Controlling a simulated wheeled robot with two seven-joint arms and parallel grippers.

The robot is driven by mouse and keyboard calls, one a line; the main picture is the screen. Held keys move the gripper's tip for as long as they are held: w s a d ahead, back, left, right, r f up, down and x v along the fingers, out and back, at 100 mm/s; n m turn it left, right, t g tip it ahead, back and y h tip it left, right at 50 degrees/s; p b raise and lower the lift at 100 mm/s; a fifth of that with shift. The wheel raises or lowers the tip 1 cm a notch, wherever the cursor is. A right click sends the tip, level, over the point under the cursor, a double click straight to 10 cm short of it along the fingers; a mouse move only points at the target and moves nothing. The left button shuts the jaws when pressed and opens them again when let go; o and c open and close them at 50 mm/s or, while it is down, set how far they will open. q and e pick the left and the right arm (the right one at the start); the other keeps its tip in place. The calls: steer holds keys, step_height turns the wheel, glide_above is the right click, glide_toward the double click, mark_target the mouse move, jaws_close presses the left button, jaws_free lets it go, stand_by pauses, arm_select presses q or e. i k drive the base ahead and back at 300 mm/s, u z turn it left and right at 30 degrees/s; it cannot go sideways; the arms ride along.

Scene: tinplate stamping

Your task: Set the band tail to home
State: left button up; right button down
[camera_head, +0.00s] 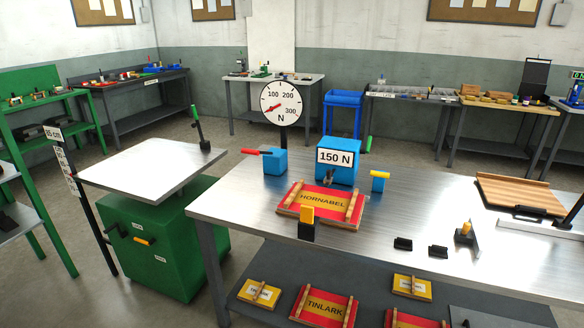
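No part is labelled as the band tail, and I cannot tell which one it is. On the steel table (420,215) a red HORNABEL panel (293,207) with wooden strips lies flat. Behind it stand a blue block with a red and black lever (274,163) pointing left, a blue block with a 150 N sign (336,172), and a small blue block with a yellow top (379,182). A dial gauge (282,102) in newtons rises behind, its red needle toward the lower left. A black piece with a yellow top (307,224) stands at the panel's front edge. Neither gripper shows.
Small black blocks (403,244) and a yellow-knobbed bracket (466,236) stand at the table's front right. A wooden board (520,196) lies farther right. A green cabinet with a steel top (150,171) stands left, beside a gap. TINLARK panel (323,307) lies on the lower shelf.

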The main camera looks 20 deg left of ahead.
mark_target(327, 180)
steer(key=u, duration=0.55)
steer(key=i, duration=1.5)
steer(key=z, duration=0.65)
